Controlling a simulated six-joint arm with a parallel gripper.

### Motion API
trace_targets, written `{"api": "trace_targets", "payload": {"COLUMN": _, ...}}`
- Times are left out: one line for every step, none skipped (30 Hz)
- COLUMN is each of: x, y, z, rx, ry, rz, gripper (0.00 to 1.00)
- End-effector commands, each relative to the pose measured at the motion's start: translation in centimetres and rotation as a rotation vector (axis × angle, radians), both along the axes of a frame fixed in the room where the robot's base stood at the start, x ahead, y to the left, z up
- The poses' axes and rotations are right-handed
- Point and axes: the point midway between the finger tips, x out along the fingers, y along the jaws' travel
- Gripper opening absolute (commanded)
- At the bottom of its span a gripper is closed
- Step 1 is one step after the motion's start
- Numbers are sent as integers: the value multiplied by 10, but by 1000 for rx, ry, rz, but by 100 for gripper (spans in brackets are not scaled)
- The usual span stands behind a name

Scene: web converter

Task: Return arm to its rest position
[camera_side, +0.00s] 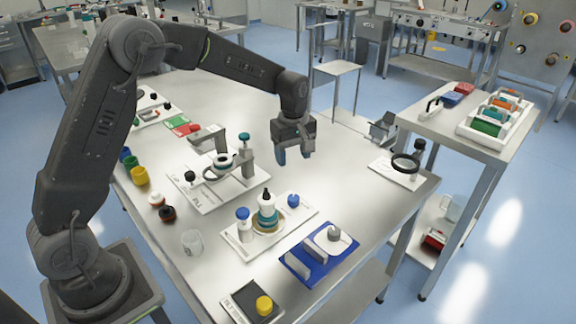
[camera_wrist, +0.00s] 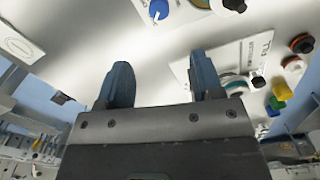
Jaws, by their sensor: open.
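My gripper (camera_side: 294,156) hangs above the right part of the steel table (camera_side: 330,190), pointing down. In the wrist view its two blue-grey fingers (camera_wrist: 160,82) stand wide apart with nothing between them. It is clear of the table and touches nothing that I can see. My arm reaches out over the table from its base at the lower left.
A magnifier (camera_side: 404,164) stands at right. A side table (camera_side: 470,110) holds coloured rolls.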

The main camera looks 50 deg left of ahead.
Motion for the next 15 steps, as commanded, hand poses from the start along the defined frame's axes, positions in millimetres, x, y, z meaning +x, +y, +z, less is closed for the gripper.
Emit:
{"api": "trace_targets", "payload": {"x": -4, "y": -1, "z": 9, "rx": 2, "ry": -14, "rz": -24, "gripper": 60}}
{"api": "trace_targets", "payload": {"x": -8, "y": -2, "z": 16, "rx": 3, "ry": -22, "rz": -45, "gripper": 60}}
{"api": "trace_targets", "payload": {"x": -14, "y": -4, "z": 26, "rx": 5, "ry": -37, "rz": -81, "gripper": 60}}
{"api": "trace_targets", "payload": {"x": -20, "y": -5, "z": 35, "rx": 7, "ry": -50, "rz": -114, "gripper": 60}}
{"api": "trace_targets", "payload": {"x": -27, "y": -7, "z": 45, "rx": 10, "ry": -65, "rz": -150, "gripper": 60}}
{"api": "trace_targets", "payload": {"x": -38, "y": -9, "z": 58, "rx": 15, "ry": -86, "rz": -205, "gripper": 60}}
{"api": "trace_targets", "payload": {"x": -47, "y": -11, "z": 67, "rx": 21, "ry": -101, "rz": -248, "gripper": 60}}
{"api": "trace_targets", "payload": {"x": -56, "y": -13, "z": 77, "rx": 26, "ry": -117, "rz": -292, "gripper": 60}}
{"api": "trace_targets", "payload": {"x": -69, "y": -15, "z": 87, "rx": 35, "ry": -136, "rz": -349, "gripper": 60}}
{"api": "trace_targets", "payload": {"x": -79, "y": -17, "z": 95, "rx": 41, "ry": -151, "rz": -393, "gripper": 60}}
{"api": "trace_targets", "payload": {"x": -89, "y": -19, "z": 102, "rx": 48, "ry": -165, "rz": -436, "gripper": 60}}
{"api": "trace_targets", "payload": {"x": -102, "y": -21, "z": 111, "rx": 60, "ry": -185, "rz": -493, "gripper": 60}}
{"api": "trace_targets", "payload": {"x": -112, "y": -22, "z": 117, "rx": 68, "ry": -201, "rz": -536, "gripper": 60}}
{"api": "trace_targets", "payload": {"x": -122, "y": -23, "z": 122, "rx": 78, "ry": -216, "rz": -578, "gripper": 60}}
{"api": "trace_targets", "payload": {"x": -136, "y": -25, "z": 128, "rx": 92, "ry": -235, "rz": -634, "gripper": 60}}
